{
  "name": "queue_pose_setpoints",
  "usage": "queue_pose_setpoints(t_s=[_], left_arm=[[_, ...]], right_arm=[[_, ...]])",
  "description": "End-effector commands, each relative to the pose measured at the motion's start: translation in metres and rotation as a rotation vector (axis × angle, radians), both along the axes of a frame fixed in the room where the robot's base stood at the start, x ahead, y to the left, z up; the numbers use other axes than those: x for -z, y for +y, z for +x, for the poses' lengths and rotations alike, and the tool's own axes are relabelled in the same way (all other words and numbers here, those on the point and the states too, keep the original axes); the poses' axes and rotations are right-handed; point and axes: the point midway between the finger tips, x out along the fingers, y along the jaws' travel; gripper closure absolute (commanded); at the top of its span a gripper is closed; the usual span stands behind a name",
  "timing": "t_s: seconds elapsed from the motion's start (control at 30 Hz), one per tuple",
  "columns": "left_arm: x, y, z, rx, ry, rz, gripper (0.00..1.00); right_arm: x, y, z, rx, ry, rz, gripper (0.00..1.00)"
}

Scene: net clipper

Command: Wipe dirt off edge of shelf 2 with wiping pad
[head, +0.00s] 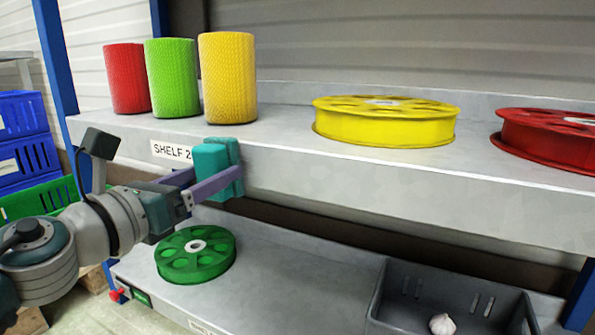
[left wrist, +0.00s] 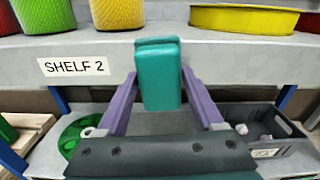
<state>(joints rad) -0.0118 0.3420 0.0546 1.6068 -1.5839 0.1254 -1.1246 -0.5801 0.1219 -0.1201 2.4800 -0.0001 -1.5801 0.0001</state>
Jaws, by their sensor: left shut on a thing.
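The teal wiping pad (head: 217,160) is between the purple fingers of my left gripper (head: 202,184), which is shut on it. The pad stands upright in front of the edge of shelf 2 (head: 400,199), just right of the "SHELF 2" label (head: 171,151). It also shows in the left wrist view (left wrist: 159,76), with its top near the shelf's upper lip. I cannot tell whether it touches the edge. Faint darker patches show on the edge to the right of the pad; I cannot tell whether they are dirt. My right gripper is not in view.
Red (head: 126,78), green (head: 172,78) and yellow (head: 228,78) net rolls stand on the shelf. Yellow (head: 385,122) and red (head: 552,138) reels lie further right. Below are a green reel (head: 195,254) and a grey bin (head: 400,310). Space before the edge rightward is clear.

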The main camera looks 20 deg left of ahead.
Motion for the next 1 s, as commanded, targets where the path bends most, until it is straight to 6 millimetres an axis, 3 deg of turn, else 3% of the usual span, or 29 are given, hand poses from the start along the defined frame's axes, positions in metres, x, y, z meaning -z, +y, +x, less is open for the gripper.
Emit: queue_pose_setpoints(t_s=[0.37,0.8,1.0], left_arm=[[-0.001,-0.001,0.005,0.0,-0.001,0.001,0.75],[-0.002,-0.037,0.0,0.001,0.0,-0.001,0.75],[-0.001,-0.041,0.003,0.0,-0.001,0.001,0.75]], right_arm=[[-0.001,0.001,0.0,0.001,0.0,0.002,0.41],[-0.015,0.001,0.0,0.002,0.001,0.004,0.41],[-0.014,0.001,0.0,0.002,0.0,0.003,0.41]])
